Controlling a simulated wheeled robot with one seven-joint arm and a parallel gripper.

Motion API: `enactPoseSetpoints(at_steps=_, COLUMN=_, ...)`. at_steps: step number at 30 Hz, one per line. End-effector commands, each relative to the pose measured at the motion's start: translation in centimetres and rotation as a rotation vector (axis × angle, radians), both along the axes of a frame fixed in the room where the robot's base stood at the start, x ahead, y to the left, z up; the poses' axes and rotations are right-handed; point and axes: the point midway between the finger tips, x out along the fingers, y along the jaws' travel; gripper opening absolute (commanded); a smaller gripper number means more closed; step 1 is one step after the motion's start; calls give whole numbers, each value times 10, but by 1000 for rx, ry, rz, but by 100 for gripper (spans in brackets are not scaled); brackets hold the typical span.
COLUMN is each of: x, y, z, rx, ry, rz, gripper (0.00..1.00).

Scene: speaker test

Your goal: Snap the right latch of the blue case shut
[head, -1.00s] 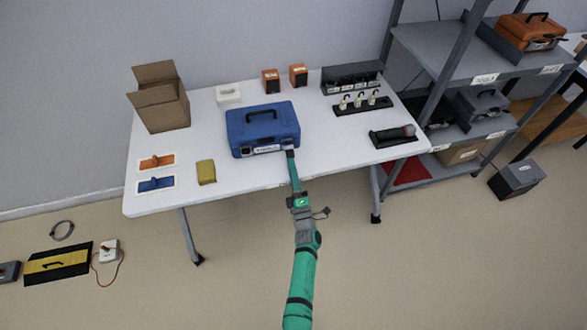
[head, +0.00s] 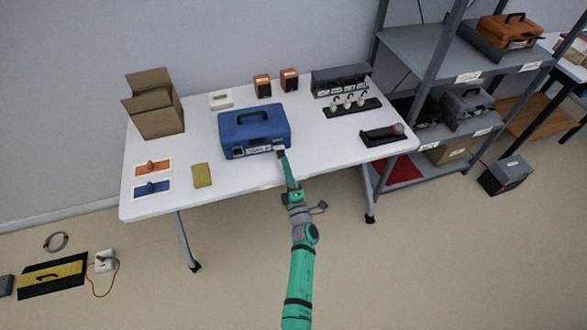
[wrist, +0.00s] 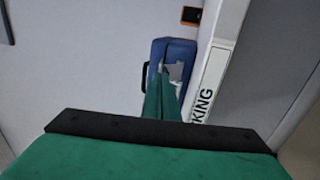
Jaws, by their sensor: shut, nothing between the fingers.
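The blue case (head: 235,133) lies closed on the white table, its dark handle on top. Its left latch (head: 238,152) shows as a grey patch on the front. My gripper (head: 281,151) is shut and empty, its tip at the right latch (head: 280,148) near the case's front right corner. In the wrist view my green fingers (wrist: 163,76) are together and overlap the pale latch piece (wrist: 176,70) on the blue case (wrist: 181,47). They partly hide the latch; whether it is closed, or touched, I cannot tell.
On the table (head: 225,180) are a yellow block (head: 202,175), a cardboard box (head: 157,115), a rack of pale pieces (head: 350,106) and a dark holder (head: 382,135). Grey shelving (head: 428,50) stands at the right.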

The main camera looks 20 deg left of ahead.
Motion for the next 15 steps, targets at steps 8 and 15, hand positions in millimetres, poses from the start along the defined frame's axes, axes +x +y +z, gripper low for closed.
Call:
enactPoseSetpoints(at_steps=8, x=5, y=6, z=4, rx=1, ry=1, rz=8, gripper=0)
enactPoseSetpoints(at_steps=15, x=9, y=8, z=8, rx=1, ry=0, rz=9, gripper=0)
